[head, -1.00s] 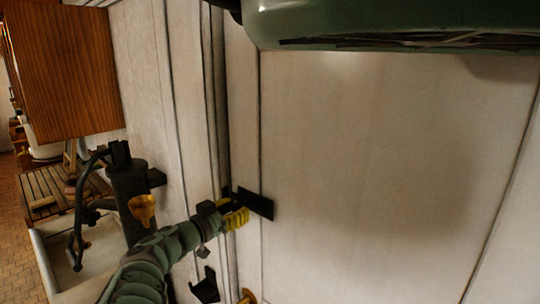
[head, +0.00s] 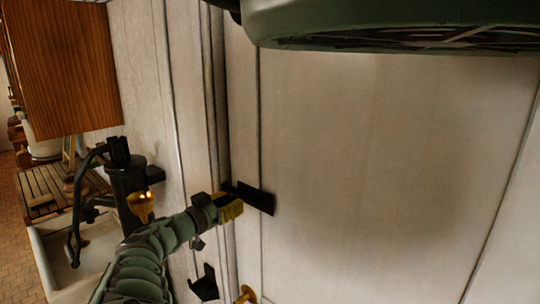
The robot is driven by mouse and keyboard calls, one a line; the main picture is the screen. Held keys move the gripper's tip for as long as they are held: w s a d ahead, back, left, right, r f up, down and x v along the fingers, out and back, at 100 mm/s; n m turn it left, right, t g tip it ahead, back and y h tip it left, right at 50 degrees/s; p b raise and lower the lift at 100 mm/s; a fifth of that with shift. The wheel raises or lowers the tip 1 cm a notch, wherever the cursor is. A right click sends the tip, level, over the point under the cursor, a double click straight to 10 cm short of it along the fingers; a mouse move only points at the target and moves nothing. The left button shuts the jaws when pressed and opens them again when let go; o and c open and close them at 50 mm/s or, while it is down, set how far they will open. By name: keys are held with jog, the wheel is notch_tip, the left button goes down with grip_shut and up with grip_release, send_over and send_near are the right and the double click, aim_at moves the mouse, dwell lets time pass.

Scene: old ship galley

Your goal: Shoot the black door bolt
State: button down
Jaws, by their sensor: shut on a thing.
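The black door bolt (head: 258,199) is a dark plate on the pale door (head: 370,170), near the door's left edge. Its left part is partly hidden behind my gripper. My gripper (head: 232,207), with yellow fingers, is at the left end of the bolt, close to the seam between door and frame, and is shut on the bolt. I cannot tell how far the bolt reaches across the seam.
A black bracket (head: 205,284) and a brass knob (head: 246,295) sit below the bolt. To the left are a dark pump (head: 128,190), a pale sink (head: 48,250), a slatted wooden rack (head: 45,190) and a wooden cupboard (head: 65,65).

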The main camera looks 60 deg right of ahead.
jog(key=shift+w+d+b, duration=0.1)
jog(key=shift+w+b, duration=1.35)
jog(key=shift+b, duration=0.3)
jog(key=shift+w, duration=0.1)
jog(key=shift+c, duration=1.7)
grip_release()
jog(key=shift+a+r+p, duration=0.2)
jog(key=shift+a+p, duration=0.2)
jog(key=shift+p, duration=0.35)
jog(key=w+a+p, duration=0.1)
jog(key=a+p, duration=0.5)
jog(key=a, duration=0.4)
jog(key=shift+f+p, duration=0.2)
jog(key=shift+p, duration=0.2)
jog(key=shift+a, duration=0.1)
